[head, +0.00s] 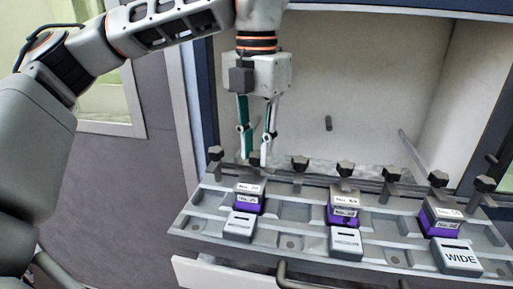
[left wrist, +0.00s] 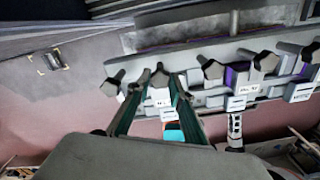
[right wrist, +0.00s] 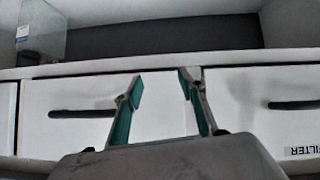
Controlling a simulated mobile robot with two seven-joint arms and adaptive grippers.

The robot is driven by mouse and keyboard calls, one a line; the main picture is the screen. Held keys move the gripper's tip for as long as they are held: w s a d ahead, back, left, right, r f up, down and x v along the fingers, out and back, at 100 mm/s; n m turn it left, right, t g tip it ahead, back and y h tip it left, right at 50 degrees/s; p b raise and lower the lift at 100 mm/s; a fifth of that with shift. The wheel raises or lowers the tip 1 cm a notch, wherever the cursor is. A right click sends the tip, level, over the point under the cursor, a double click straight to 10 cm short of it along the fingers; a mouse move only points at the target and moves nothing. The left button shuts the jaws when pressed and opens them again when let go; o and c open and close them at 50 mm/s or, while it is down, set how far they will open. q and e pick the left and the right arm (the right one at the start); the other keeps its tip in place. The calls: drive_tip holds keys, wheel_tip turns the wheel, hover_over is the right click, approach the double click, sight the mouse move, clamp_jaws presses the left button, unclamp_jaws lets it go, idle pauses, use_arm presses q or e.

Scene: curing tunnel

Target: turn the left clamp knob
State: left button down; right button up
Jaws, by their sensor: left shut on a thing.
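A row of dark clamp knobs runs along the back of the grey rack (head: 290,213). The left clamp knob (head: 254,159) is the second from the left, behind the left purple block (head: 247,205). My left gripper (head: 256,158) points down, with one fingertip on each side of this knob, shut on it. In the left wrist view the knob (left wrist: 160,76) shows between the teal fingers. The fingers partly cover its sides and what lies below it. My right gripper (right wrist: 162,83) is open and empty, in front of a white drawer front (right wrist: 75,115).
Neighbouring knobs (head: 215,154) (head: 300,164) stand close on both sides. Two more purple blocks (head: 343,213) (head: 437,223) sit in the rack. A pale chamber (head: 355,80) opens behind it, with a grey wall (head: 125,190) at left.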

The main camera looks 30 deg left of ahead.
use_arm(q)
drive_tip(key=shift+n, duration=0.8)
drive_tip(key=shift+n+b, duration=0.4)
drive_tip(key=shift+n, duration=1)
use_arm(e)
drive_tip(key=shift+w+a+r+t, duration=0.3)
drive_tip(key=shift+w+a, duration=0.1)
drive_tip(key=shift+a, duration=0.45)
use_arm(q)
drive_tip(key=c, duration=1.8)
unclamp_jaws()
use_arm(e)
drive_tip(key=shift+d, duration=0.25)
use_arm(q)
drive_tip(key=shift+r, duration=0.1)
